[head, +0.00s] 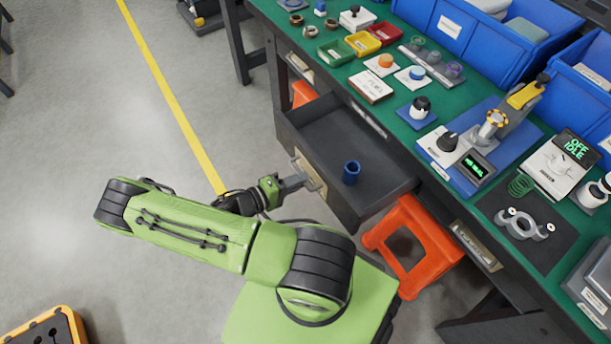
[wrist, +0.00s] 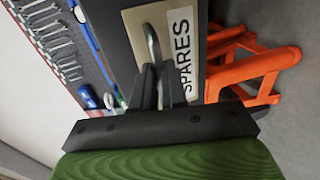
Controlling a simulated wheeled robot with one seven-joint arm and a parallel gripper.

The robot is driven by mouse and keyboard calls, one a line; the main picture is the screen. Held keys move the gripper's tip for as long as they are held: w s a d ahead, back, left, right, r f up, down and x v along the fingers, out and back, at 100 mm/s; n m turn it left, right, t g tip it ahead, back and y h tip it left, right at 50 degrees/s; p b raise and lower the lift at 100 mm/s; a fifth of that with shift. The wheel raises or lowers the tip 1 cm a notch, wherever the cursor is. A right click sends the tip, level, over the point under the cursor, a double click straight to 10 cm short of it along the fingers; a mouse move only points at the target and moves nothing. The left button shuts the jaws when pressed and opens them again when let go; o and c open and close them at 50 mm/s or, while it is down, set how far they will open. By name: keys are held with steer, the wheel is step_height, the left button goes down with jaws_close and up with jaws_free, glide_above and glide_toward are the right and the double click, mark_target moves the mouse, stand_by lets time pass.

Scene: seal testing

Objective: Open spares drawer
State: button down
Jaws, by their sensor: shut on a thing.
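The spares drawer (head: 335,140) stands pulled out from under the green-topped bench in the head view. A blue cylindrical part (head: 351,173) stands inside it, near the front right. My gripper (head: 297,184) is at the drawer's front panel. In the wrist view, my gripper (wrist: 164,88) has its fingers shut on the metal drawer handle (wrist: 153,45). The handle sits on a beige plate beside the label reading SPARES (wrist: 182,55). The fingers hide the lower part of the handle.
An orange stool (head: 412,245) stands right of the drawer, under the bench. The bench top (head: 330,75) carries small bins, a test device and blue crates. A yellow line (head: 170,90) crosses the floor at left. A yellow-edged case (head: 45,330) lies at bottom left.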

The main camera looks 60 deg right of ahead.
steer(key=shift+w, duration=0.1)
steer(key=c, duration=1.2)
jaws_free()
steer(key=shift+o, duration=0.2)
steer(key=p+v, duration=0.2)
steer(key=v, duration=1.3)
steer(key=shift+w+a, duration=0.2)
steer(key=shift+a, duration=0.2)
steer(key=shift+r, duration=0.1)
